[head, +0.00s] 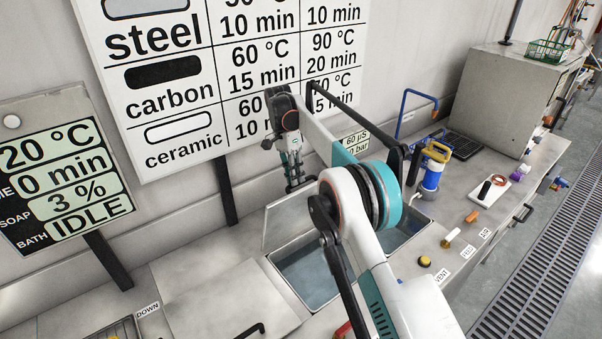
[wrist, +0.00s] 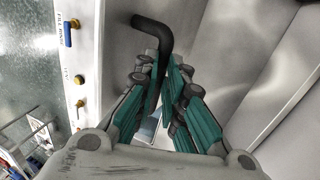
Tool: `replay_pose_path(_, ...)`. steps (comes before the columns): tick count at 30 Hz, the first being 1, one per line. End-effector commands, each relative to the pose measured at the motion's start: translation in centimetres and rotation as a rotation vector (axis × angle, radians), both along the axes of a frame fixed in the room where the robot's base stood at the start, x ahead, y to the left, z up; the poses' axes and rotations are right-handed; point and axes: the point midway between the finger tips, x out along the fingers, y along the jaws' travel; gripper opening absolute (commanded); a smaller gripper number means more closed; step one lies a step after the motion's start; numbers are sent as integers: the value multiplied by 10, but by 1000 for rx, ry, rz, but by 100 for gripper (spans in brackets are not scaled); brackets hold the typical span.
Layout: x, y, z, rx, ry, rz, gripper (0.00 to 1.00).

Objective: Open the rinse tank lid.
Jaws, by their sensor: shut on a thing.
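The rinse tank lid (head: 292,217) is a grey metal panel that stands raised and tilted at the back of an open tank (head: 308,285) with bluish water. My gripper (head: 296,186) is above the lid's upper edge in the head view. In the wrist view my gripper (wrist: 165,75) is shut on a black bar handle (wrist: 152,28), whose bent end sticks out past the fingers. The handle's lower part is hidden between the fingers. My arm covers part of the tank opening in the head view.
A blue and yellow cylinder (head: 432,172) stands right of the tank. Labelled knobs, including a yellow one (head: 424,261), line the counter's front. A flat closed cover (head: 225,300) lies left. Wall signs (head: 200,75) stand close behind my gripper.

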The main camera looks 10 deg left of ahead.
Motion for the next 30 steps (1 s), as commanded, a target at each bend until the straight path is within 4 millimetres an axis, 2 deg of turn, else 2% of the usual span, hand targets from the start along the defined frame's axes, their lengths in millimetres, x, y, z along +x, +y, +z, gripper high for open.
replay_pose_path(1,1,11,-17,11,-3,7,0)
replay_pose_path(24,0,17,-18,-9,16,7,0)
replay_pose_path(25,0,17,-18,-9,16,7,14)
replay_pose_path(27,0,17,-18,-10,16,7,30)
replay_pose_path(30,0,15,-16,-11,16,6,33)
